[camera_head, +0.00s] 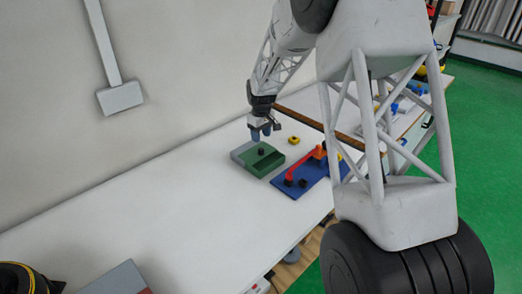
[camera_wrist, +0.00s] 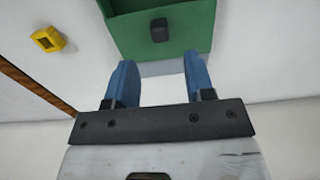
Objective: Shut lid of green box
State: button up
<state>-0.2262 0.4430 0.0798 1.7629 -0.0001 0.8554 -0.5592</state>
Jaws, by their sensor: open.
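The green box (camera_head: 265,161) sits on the white table, with a black knob (camera_head: 261,151) on its green upper face. A grey part (camera_head: 240,149) adjoins its left side; I cannot tell whether it belongs to the lid. In the wrist view the green box (camera_wrist: 190,30) is at the top, with the black knob (camera_wrist: 159,29) near its middle and a pale grey strip (camera_wrist: 165,68) along its near edge. My gripper (camera_head: 261,133) is just above and behind the box. Its two blue fingers (camera_wrist: 161,64) are apart, with nothing held between them.
A blue board (camera_head: 310,176) with red and orange parts lies right of the box. A yellow block (camera_head: 294,140) lies behind it, also in the wrist view (camera_wrist: 47,39). A brown bar (camera_head: 318,124) crosses the table. The table's left part is clear.

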aim_at(261, 148)
jog(key=shift+f, duration=3.75)
grip_shut()
